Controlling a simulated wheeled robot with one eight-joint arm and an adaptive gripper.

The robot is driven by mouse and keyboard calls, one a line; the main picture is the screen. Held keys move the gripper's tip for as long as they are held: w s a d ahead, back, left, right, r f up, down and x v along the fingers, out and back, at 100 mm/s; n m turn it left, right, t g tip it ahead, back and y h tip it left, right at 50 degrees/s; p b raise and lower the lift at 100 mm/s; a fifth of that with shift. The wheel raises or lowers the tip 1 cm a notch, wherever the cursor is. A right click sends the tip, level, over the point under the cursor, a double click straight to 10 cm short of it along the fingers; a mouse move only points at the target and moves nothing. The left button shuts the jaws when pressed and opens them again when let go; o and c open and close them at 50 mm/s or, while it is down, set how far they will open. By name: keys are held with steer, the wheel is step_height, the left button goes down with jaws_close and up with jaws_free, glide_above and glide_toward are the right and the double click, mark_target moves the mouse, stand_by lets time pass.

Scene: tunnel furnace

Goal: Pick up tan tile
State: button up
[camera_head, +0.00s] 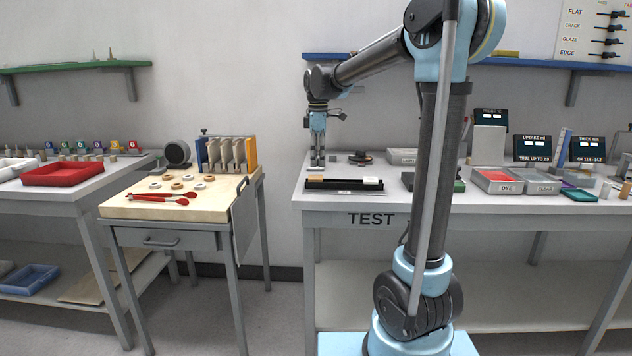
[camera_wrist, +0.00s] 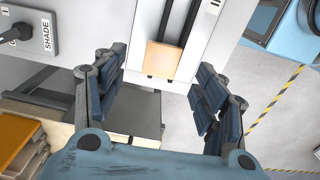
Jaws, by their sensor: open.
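The tan tile (camera_wrist: 162,58) shows in the wrist view as a flat rectangular piece at the near end of two dark parallel rails. In the head view the tile (camera_head: 315,178) is a small tan patch at the left end of the black rail fixture (camera_head: 345,184) on the TEST bench. My gripper (camera_head: 317,164) points down above that left end. In the wrist view my gripper (camera_wrist: 161,66) is open, with one blue padded finger on each side of the tile in the picture. Nothing is between the fingers, and I cannot tell the exact height above the tile.
The TEST bench (camera_head: 425,200) carries a red DYE tray (camera_head: 493,181) and a CLEAR tray (camera_head: 534,184) to the right. A wooden-topped cart (camera_head: 125,207) with round pieces and red tongs (camera_head: 158,199) stands left. A SHADE device (camera_wrist: 32,38) shows upper left in the wrist view.

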mark_target(318, 176)
steer(key=shift+s+f, duration=0.15)
steer(key=shift+f, duration=2.55)
steer(key=c, duration=1.1)
